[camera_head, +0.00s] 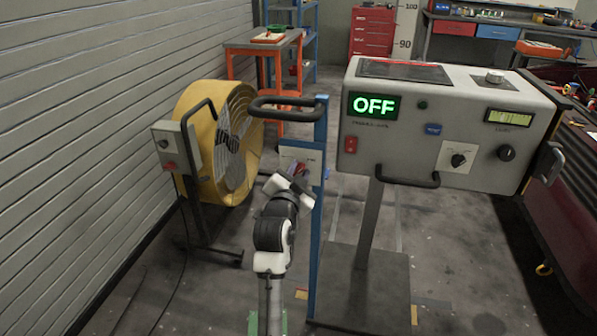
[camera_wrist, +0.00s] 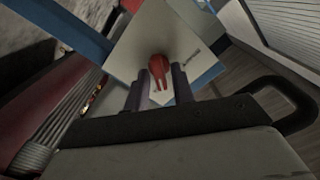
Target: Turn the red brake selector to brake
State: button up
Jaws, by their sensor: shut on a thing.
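The red brake selector (camera_wrist: 158,68) is a red knob on a pale plate (camera_wrist: 150,35) fixed to a blue post. In the wrist view it sits between the two dark fingers of my gripper (camera_wrist: 159,88), which are shut on it. In the head view my gripper (camera_head: 300,183) reaches the plate (camera_head: 300,158) on the blue post (camera_head: 318,200), and a bit of red shows there. The small print on the plate is too blurred to read.
A grey console (camera_head: 450,110) with a lit OFF display (camera_head: 374,105) stands right of the post. A yellow fan (camera_head: 210,185) with a control box stands to the left. A black handle (camera_head: 287,104) juts from the post above the selector. A ribbed wall runs along the left.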

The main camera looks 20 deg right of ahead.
jog(key=n+p, duration=0.2)
jog(key=n, duration=0.2)
jog(key=shift+r, duration=0.1)
jog(key=n+p, duration=0.1)
jog(key=n, duration=0.1)
jog(key=n+p, duration=0.1)
jog(key=n, duration=0.2)
jog(key=shift+w+a, duration=0.1)
jog(key=shift+a, duration=0.1)
jog(key=n+p, duration=0.2)
jog(key=n, duration=0.1)
jog(key=shift+n+p, duration=0.3)
jog(key=shift+w+a+n+p, duration=0.15)
jog(key=shift+n+p, duration=0.85)
jog(key=shift+n, duration=0.9)
jog(key=o, duration=0.7)
jog(key=b+v, duration=0.3)
jog(key=v, duration=1.1)
